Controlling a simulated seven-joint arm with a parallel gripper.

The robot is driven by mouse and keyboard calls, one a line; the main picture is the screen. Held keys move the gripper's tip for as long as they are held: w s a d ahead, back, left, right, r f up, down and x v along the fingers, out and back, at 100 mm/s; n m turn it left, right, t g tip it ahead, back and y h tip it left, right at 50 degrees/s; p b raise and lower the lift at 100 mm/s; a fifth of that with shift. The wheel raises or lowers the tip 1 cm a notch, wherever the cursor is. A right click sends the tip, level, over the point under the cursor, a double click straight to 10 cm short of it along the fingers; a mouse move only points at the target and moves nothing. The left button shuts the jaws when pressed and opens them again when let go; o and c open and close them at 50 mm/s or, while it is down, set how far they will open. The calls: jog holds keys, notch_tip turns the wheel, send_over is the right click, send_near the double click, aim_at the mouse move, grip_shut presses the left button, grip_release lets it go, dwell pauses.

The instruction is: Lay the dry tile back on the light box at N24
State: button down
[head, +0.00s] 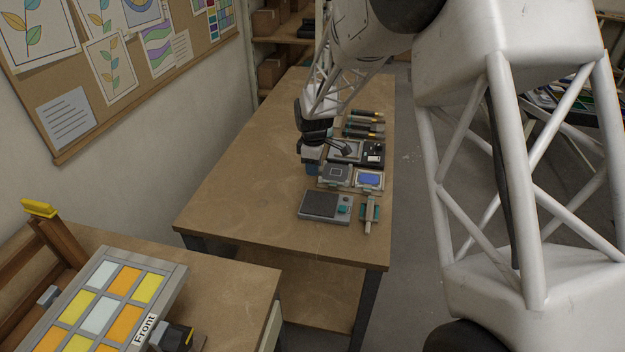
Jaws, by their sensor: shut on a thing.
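My gripper (314,155) is over the left edge of the equipment on the far workbench, well away from the light box. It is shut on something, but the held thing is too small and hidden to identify. The light box (178,281) is at the lower left, a tilted grey frame with a "Front" label and a grid of yellow, orange and pale panels. I cannot read any N24 marking. I cannot make out the dry tile.
The far workbench (240,180) holds a grey device with a dark plate (321,204), a blue-screen device (369,180), a teal-and-tan tool (369,214) and several dark-handled tools (364,124). Its left half is clear.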

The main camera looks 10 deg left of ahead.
jog(key=w+f, duration=0.1)
jog(key=w, duration=2.4)
jog(key=shift+f, duration=0.2)
jog(key=shift+f, duration=2.3)
jog(key=shift+f, duration=0.55)
dwell(0.8)
jog(key=c, duration=0.8)
grip_release()
jog(key=shift+d+r, duration=0.1)
jog(key=shift+r, duration=3.75)
